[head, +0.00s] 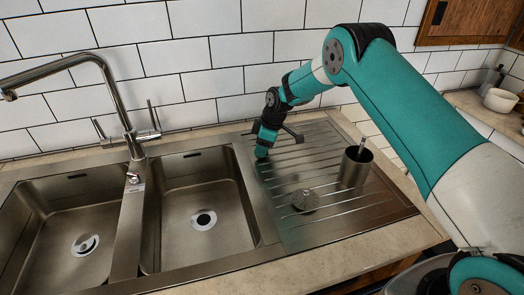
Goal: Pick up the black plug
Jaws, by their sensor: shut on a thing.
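My gripper (266,150) points down over the back left part of the metal draining board (345,228), to the right of the right sink bowl. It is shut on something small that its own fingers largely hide. A dark shape (294,134) shows just right of the fingers. I cannot tell whether it is the black plug or part of the gripper. A grey metal disc with a raised knob (305,201) lies on the board, in front of the gripper and apart from it. No other clearly black plug shows.
A dark metal cup (355,167) with a utensil in it stands on the board, right of the gripper. Two sink bowls (200,215) and a tall tap (118,95) are to the left. The tiled wall (215,55) is close behind. The board's front is clear.

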